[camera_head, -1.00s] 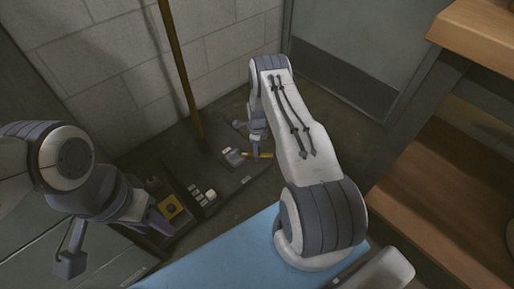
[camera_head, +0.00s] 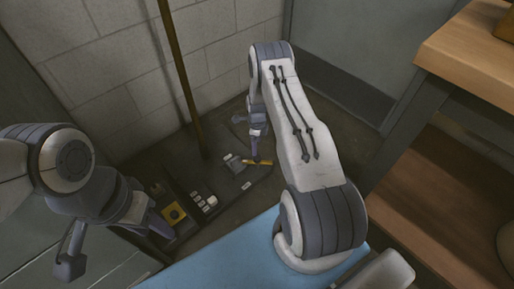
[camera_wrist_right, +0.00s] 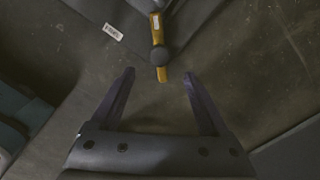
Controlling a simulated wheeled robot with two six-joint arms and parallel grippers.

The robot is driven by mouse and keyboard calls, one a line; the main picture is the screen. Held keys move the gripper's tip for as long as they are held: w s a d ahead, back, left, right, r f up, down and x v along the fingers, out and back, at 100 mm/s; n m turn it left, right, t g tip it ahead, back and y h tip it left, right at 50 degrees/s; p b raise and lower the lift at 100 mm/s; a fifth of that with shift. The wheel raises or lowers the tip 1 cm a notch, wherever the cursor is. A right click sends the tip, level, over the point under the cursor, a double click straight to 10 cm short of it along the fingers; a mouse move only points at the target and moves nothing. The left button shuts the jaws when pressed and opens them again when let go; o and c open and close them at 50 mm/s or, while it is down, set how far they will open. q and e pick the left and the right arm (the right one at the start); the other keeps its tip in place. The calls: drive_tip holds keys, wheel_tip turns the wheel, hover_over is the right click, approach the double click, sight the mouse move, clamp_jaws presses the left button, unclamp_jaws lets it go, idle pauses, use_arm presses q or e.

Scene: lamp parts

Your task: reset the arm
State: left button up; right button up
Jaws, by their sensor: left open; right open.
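My right arm reaches across the middle of the head view, its gripper (camera_head: 254,148) partly hidden behind the forearm and pointing down at the floor.
A dark mat or tray on the floor holds small white parts (camera_head: 208,199) and a yellow square part (camera_head: 174,213). A brown pole (camera_head: 178,75) leans at the wall. Wooden shelves (camera_head: 455,190) stand close on the right. A blue surface (camera_head: 215,262) is below.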

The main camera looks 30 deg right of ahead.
use_arm(q)
drive_tip(key=shift+r, duration=0.55)
use_arm(e)
wheel_tip(320, 180, up, 2)
drive_tip(key=shift+r, duration=0.2)
drive_tip(key=s+a+r+n+p, duration=0.1)
drive_tip(key=s+a+r+n, duration=0.2)
drive_tip(key=a+r+n, duration=0.8)
drive_tip(key=s+a+r+n+p, duration=0.1)
drive_tip(key=s+a+r+n, duration=0.35)
drive_tip(key=a+r, duration=1.1)
drive_tip(key=s+a+r+n, duration=0.1)
drive_tip(key=s+r+n, duration=0.3)
drive_tip(key=s+n, duration=0.3)
drive_tip(key=s+a+r+n+y+p, duration=0.1)
drive_tip(key=s+a+r+n, duration=0.1)
drive_tip(key=s+r+n, duration=0.55)
drive_tip(key=s+a+r+n, duration=0.15)
drive_tip(key=s+n, duration=0.35)
drive_tip(key=s, duration=0.5)
use_arm(q)
wheel_tip(320, 180, up, 41)
drive_tip(key=p, duration=3.8)
use_arm(e)
wheel_tip(320, 180, up, 38)
drive_tip(key=shift+w+d+m, duration=0.2)
drive_tip(key=shift+w+m, duration=0.1)
drive_tip(key=shift+w, duration=0.15)
